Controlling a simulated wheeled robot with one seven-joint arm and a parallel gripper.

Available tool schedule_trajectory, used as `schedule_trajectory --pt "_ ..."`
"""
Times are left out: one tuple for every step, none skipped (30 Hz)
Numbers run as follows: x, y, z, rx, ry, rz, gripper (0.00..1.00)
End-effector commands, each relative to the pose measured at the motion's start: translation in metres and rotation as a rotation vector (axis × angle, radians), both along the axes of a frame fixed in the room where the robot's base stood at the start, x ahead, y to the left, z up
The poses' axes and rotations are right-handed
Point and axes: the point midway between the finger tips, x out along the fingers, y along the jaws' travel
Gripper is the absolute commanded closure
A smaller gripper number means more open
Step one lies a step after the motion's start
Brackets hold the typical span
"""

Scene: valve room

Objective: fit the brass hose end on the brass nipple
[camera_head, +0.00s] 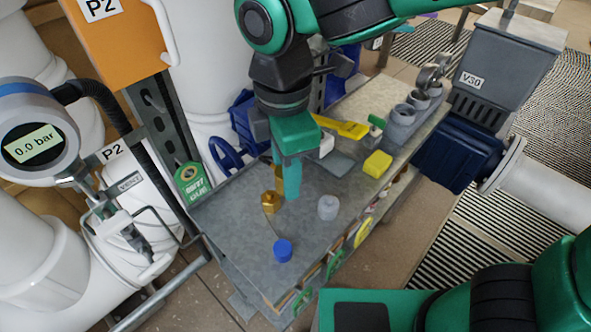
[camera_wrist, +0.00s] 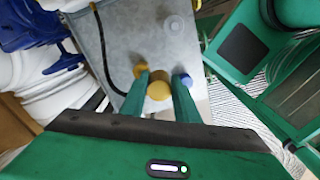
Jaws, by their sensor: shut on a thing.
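My gripper (camera_head: 285,190) points down over the grey bench, its fingers closed around a brass piece, which looks like the brass hose end (camera_wrist: 158,91). In the head view a finger partly hides it. A second brass piece, which looks like the brass nipple (camera_head: 268,202), stands on the bench at the lower left of the fingertips. In the wrist view the nipple (camera_wrist: 140,70) shows just past the left fingertip, apart from the held piece in the picture. A black hose (camera_wrist: 101,50) curves down toward the left finger; where it joins is hidden.
A blue cap (camera_head: 283,250) and a pale translucent cup (camera_head: 328,207) stand on the bench (camera_head: 235,225) near my gripper. A blue handwheel (camera_head: 225,153) is at the left edge.

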Motion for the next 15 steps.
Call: schedule_trajectory --pt "0.003 0.004 -0.002 0.0 0.001 0.0 0.88" --pt "0.004 0.005 -0.002 0.0 0.001 0.0 0.88" --pt "0.007 0.008 -0.004 0.0 0.001 0.0 0.88" --pt "0.008 0.01 -0.004 0.0 0.001 0.0 0.88" --pt "0.009 0.012 -0.005 0.0 0.001 0.0 0.88" --pt "0.012 0.014 -0.006 -0.001 0.001 0.0 0.88" --pt "0.013 0.015 -0.007 -0.001 0.001 0.0 0.88" --pt "0.015 0.017 -0.008 -0.001 0.001 -0.001 0.88" --pt "0.017 0.02 -0.009 -0.001 0.001 -0.001 0.88" --pt "0.019 0.022 -0.01 -0.001 0.001 -0.001 0.88" --pt "0.02 0.024 -0.011 0.0 0.0 -0.001 0.88" --pt "0.022 0.026 -0.012 0.0 0.001 0.0 0.88" --pt "0.024 0.028 -0.013 -0.001 0.001 0.0 0.88" --pt "0.025 0.03 -0.014 0.0 0.001 0.0 0.88" --pt "0.027 0.032 -0.015 0.0 0.0 0.0 0.88"
